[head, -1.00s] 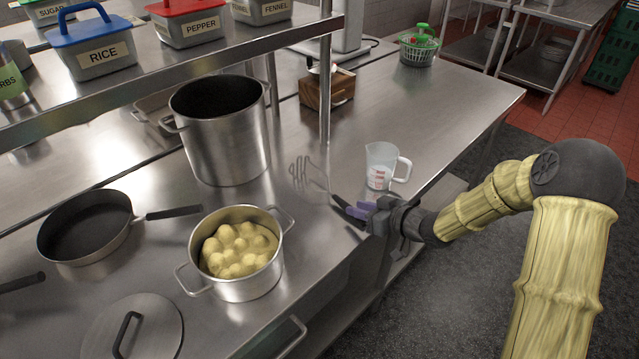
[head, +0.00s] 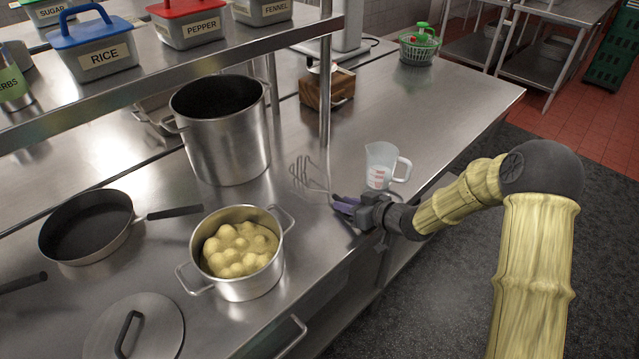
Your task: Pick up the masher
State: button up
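The masher (head: 309,174) is a wire-headed tool with a thin metal shank. It lies on the steel counter right of the tall pot, its head to the left and its handle end toward my gripper. My gripper (head: 344,205) is low over the counter at the handle end, coming from the right.
A measuring jug (head: 381,167) stands just behind my gripper. A pot of potatoes (head: 238,282) is to the left in front, with a tall pot (head: 232,150) behind it. A frying pan (head: 85,233) and lid (head: 135,335) lie farther left. A shelf post (head: 325,95) rises behind the masher.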

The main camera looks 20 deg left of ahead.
jog(key=shift+r, duration=0.15)
grip_shut()
notch_tip(320, 180, up, 10)
jog(key=shift+f+p, duration=0.1)
jog(key=shift+p, duration=0.2)
